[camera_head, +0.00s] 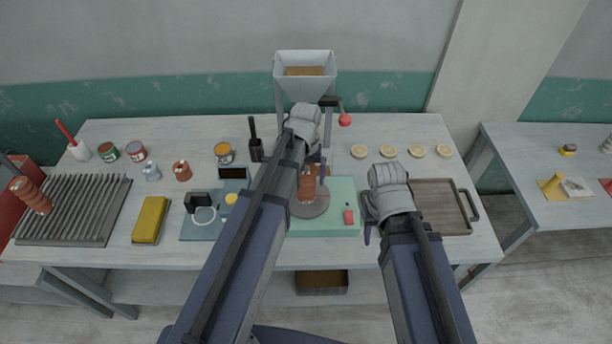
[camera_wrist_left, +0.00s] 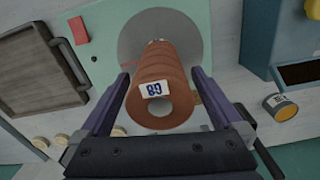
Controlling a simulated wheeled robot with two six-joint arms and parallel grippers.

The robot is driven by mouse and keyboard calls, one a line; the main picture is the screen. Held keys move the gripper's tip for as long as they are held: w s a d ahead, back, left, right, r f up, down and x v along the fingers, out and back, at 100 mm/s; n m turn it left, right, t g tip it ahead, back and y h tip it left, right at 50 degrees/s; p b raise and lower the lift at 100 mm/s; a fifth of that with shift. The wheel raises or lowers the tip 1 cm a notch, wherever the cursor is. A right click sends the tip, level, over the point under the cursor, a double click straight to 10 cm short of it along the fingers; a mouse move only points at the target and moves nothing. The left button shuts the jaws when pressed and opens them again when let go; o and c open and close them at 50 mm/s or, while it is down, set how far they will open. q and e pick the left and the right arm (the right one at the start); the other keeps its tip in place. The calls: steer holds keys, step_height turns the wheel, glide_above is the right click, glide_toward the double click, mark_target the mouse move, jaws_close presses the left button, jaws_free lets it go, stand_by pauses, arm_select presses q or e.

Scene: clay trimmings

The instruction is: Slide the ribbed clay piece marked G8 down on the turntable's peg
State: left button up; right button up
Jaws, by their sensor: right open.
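The ribbed clay piece (camera_head: 307,188) is reddish brown and looks roughly upright over the grey turntable (camera_head: 308,208). In the left wrist view the clay piece (camera_wrist_left: 160,78) shows its near end with an open hole and a white G8 label. The turntable disc (camera_wrist_left: 190,30) lies behind the far end. The peg is hidden, so I cannot tell how far down the piece sits. My right gripper (camera_head: 368,222) is open and empty, right of the turntable.
A brown tray (camera_head: 440,205) lies close right of my right gripper. A hopper (camera_head: 304,65) stands behind. A ribbed rack (camera_head: 75,208), yellow block (camera_head: 150,218) and several small pots are at the left.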

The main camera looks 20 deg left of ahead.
arm_select(q)
step_height(320, 180, up, 8)
steer(key=p, duration=0.7)
steer(key=shift+p, duration=0.4)
steer(key=shift+f, duration=0.15)
